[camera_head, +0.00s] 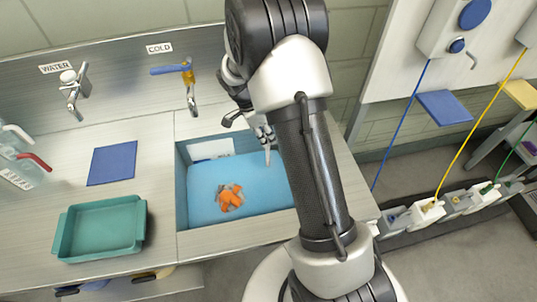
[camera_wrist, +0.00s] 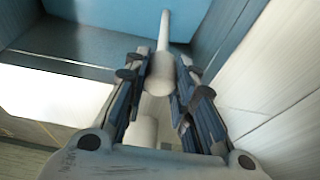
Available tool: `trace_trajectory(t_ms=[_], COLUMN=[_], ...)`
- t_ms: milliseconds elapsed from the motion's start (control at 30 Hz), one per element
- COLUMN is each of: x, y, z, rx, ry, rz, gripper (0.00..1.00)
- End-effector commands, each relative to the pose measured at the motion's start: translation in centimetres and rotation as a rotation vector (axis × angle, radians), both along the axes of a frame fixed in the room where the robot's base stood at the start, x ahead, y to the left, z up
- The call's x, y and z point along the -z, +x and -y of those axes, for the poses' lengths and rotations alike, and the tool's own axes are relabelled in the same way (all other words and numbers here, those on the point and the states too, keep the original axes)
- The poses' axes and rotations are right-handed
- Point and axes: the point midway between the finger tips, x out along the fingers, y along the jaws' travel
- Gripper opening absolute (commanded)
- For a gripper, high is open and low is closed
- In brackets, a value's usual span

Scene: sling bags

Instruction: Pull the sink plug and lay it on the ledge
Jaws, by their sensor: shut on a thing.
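My gripper (camera_head: 264,133) is over the back right part of the blue sink (camera_head: 182,190), near its back wall. In the wrist view the two fingers of my gripper (camera_wrist: 161,68) are closed on a pale, rod-like thing (camera_wrist: 165,28), which looks like the sink plug. Its narrow end (camera_head: 267,158) points down at the blue surface (camera_head: 255,185) in the sink. I cannot tell whether that end touches the surface. The drain is not visible. The ledge is the pale worktop (camera_head: 150,140) around the sink; its right side is partly behind my arm.
Orange and grey pieces (camera_head: 230,198) lie in the sink. A white panel (camera_head: 210,149) is at its back wall. The cold tap (camera_head: 190,90) stands behind. A blue mat (camera_head: 112,165) and green tray (camera_head: 66,235) are left; the worktop between mat and sink is clear.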

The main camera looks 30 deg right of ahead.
Motion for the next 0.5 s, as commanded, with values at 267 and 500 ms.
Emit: trace_trajectory(t_ms=[267, 500], x=[-0.01, -0.65], y=[0.0, 0.02], z=[0.0, -0.01], rx=[0.0, 0.0], ry=[0.0, 0.0], rz=[0.0, 0.001], gripper=[0.0, 0.0])
